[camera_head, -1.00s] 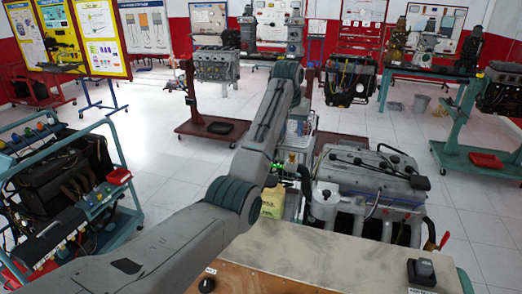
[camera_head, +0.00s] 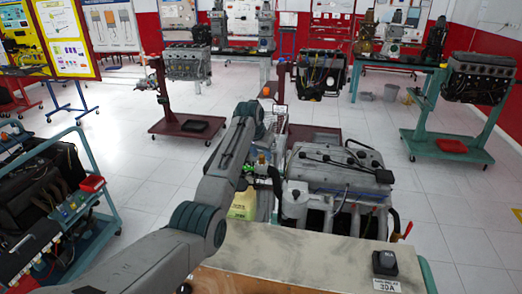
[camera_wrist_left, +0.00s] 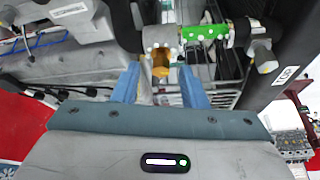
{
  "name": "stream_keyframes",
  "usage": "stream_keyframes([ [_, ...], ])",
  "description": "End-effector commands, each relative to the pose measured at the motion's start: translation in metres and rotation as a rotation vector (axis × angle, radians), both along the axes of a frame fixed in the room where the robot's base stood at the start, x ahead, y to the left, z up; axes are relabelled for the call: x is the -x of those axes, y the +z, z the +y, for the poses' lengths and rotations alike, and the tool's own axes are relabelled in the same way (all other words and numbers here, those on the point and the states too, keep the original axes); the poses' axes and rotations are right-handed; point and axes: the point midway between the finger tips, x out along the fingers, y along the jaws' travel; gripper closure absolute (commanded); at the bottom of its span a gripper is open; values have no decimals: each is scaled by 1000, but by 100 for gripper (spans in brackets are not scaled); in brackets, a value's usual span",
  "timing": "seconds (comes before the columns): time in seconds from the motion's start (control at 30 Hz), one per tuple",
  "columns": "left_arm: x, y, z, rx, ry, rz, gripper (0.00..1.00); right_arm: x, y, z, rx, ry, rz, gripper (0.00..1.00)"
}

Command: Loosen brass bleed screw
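A small brass-coloured fitting (camera_wrist_left: 160,66), which looks like the bleed screw, sits under a pale grey ringed pipe joint in the left wrist view. My left gripper (camera_wrist_left: 159,74) has two blue fingers spread apart, one on each side of the brass piece. A gap shows between the fingers and the brass, and I cannot tell whether either touches it. In the head view my left arm reaches down beside the grey engine (camera_head: 338,172); its fingers are too small and covered to make out. My right gripper is in neither view.
A green-banded pipe (camera_wrist_left: 205,32) and a dark post marked "TOP" (camera_wrist_left: 282,70) stand close right of the fingers. A bench top (camera_head: 310,255) lies in front.

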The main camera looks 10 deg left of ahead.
Motion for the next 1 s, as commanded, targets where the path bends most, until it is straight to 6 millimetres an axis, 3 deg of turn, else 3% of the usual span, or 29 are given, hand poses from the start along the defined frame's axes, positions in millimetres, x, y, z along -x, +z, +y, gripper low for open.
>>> stream_keyframes([
  [0.37, -2, -5, 0, 0, 0, 0, 63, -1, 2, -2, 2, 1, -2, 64],
  [0.57, -2, -5, -1, 0, 0, 0, 100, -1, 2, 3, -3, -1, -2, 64],
  [0.77, -2, -5, -1, 0, 34, 0, 100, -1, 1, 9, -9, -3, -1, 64],
  [1.0, -1, -4, -4, 0, 217, 0, 100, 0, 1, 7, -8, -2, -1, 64],
])
